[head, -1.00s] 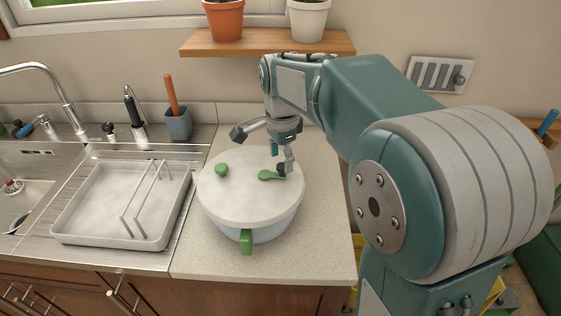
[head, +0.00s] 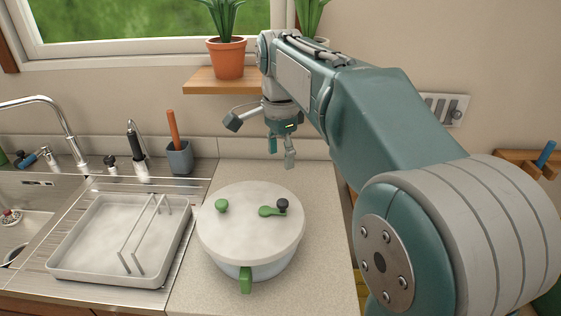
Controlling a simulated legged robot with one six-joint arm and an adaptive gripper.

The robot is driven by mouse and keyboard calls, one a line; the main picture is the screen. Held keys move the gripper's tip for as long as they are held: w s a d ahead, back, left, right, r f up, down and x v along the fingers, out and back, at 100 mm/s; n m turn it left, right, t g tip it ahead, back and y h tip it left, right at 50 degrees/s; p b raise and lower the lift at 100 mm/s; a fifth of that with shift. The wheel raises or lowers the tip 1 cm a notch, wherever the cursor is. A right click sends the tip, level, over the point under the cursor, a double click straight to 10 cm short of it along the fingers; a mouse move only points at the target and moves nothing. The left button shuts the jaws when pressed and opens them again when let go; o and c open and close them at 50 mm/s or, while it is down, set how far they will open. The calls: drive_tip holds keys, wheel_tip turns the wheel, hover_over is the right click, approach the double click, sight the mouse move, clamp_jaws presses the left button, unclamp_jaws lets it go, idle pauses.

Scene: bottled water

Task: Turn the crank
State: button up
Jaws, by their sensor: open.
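A round pot-like container with a pale lid (head: 245,235) stands on the counter. On the lid, a small green crank (head: 268,211) lies flat, with a dark knob (head: 283,205) at its right end. A round green knob (head: 222,205) sits on the left of the lid. A green handle (head: 246,281) sticks out at the front. My gripper (head: 282,158) hangs above and behind the lid, fingers pointing down, open and empty. It is clear of the crank knob.
A grey dish tray (head: 95,273) with a wire rack lies on the drainboard at left, beside the sink. A grey cup (head: 179,158) with an orange-handled tool stands behind. A shelf with a potted plant (head: 229,58) is above. The counter (head: 325,235) right of the container is bare.

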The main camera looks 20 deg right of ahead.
sight(282, 201)
wheel_tip(282, 201, down, 12)
drive_tip(key=n, duration=2.8)
drive_tip(key=shift+d+r, duration=0.1)
drive_tip(key=shift+d, duration=0.05)
drive_tip(key=shift+s, duration=0.1)
clamp_jaws()
